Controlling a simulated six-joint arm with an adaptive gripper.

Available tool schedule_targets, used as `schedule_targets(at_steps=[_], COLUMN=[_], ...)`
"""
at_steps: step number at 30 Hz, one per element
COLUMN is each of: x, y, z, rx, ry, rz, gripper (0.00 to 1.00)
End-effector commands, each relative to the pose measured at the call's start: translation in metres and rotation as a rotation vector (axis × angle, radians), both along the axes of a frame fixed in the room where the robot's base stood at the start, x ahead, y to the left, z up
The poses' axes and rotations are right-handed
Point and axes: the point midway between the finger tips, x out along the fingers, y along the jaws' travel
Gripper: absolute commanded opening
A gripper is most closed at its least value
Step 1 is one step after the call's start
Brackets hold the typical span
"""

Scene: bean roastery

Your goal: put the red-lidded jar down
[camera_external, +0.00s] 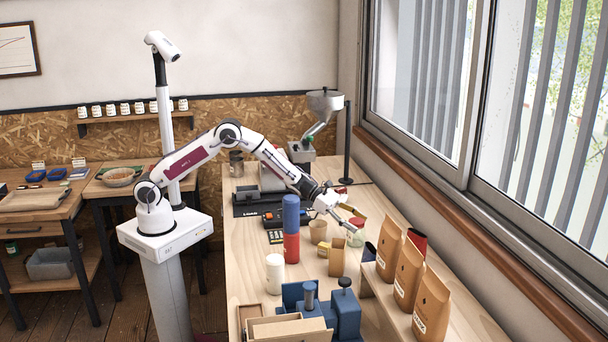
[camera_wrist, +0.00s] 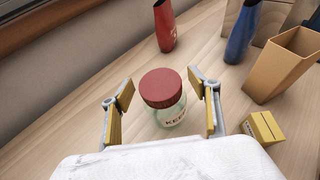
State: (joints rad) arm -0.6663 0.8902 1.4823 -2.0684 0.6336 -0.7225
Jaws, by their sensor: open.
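The red-lidded jar (camera_wrist: 170,115) stands upright on the wooden table. It is clear glass with a dark red lid and a label that reads "KEEP" as far as I can see. My gripper (camera_wrist: 165,108) is open, with one yellow-padded finger on each side of the jar and visible gaps between pads and lid. In the external view my gripper (camera_external: 350,220) is low over the table, and the glass of the jar (camera_external: 356,239) shows just beneath it. The jar's base is partly hidden in the wrist view.
A red bottle (camera_wrist: 165,26) and a blue bottle (camera_wrist: 242,34) stand beyond the jar. An open tan box (camera_wrist: 284,66) and a small yellow block (camera_wrist: 262,128) are to the right. Brown bags (camera_external: 409,273) line the window side. Bare table lies left of the jar in the wrist view.

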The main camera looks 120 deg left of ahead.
Motion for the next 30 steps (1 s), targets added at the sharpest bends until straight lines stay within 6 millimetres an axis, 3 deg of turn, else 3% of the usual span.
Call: schedule_targets(at_steps=[9,16,30], x=[-0.0003,-0.0004,0.0], y=[0.0,0.0,0.0], z=[-0.0001,-0.0001,0.0061], rx=[0.0,0.0,0.001], ry=[0.0,0.0,-0.001], rz=[0.0,0.0,0.0], gripper=[0.61,0.02,0.0])
